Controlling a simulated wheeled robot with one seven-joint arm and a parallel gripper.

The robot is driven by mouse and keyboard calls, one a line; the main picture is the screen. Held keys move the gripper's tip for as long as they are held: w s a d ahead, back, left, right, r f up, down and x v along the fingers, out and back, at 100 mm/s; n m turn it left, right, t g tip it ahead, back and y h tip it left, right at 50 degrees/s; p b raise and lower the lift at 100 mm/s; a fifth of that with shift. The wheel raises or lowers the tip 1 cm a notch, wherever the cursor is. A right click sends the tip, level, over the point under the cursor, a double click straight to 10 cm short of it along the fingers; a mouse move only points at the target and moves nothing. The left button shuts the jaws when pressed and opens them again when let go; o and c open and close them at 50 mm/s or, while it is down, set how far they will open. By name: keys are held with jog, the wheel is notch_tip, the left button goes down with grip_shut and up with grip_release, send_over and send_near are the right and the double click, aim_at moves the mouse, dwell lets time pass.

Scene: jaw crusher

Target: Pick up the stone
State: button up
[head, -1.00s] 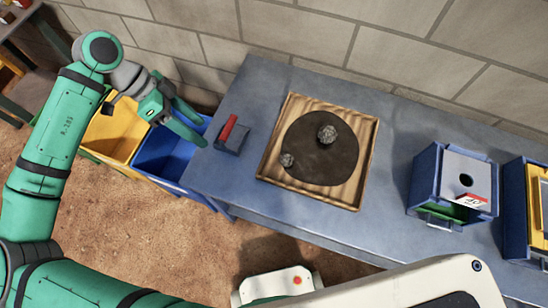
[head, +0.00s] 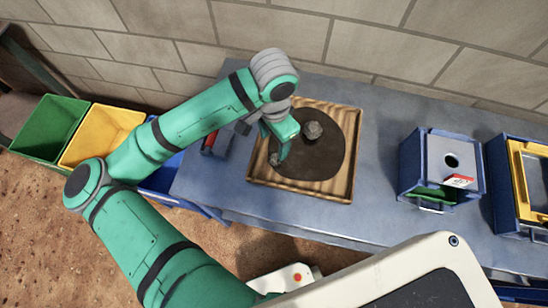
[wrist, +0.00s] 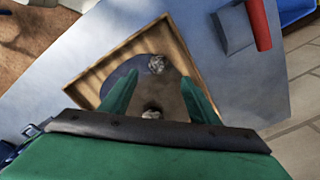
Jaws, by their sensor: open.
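Two grey stones lie apart on a dark round patch in a wooden tray (head: 335,195). The larger stone (head: 313,131) is toward the back, the smaller stone (head: 275,160) toward the front left. My gripper (head: 280,150) is over the left part of the tray, close to the smaller stone and partly covering the view of it. In the wrist view, my open fingers (wrist: 158,84) have nothing clearly between them. One stone (wrist: 156,64) shows just beyond the fingertips, and the other (wrist: 151,113) is partly hidden by the gripper body.
A dark block with a red handle (head: 209,140) sits left of the tray. A blue box with a round hole (head: 418,170) and a blue and yellow unit (head: 530,190) stand to the right. Green (head: 50,125), yellow (head: 100,130) and blue bins are at the left. A wall runs behind the table.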

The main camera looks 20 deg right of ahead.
aim_at(274, 157)
jog(key=f, duration=0.9)
jog(key=shift+s, duration=0.2)
jog(key=shift+r, duration=0.1)
jog(key=c, duration=1.2)
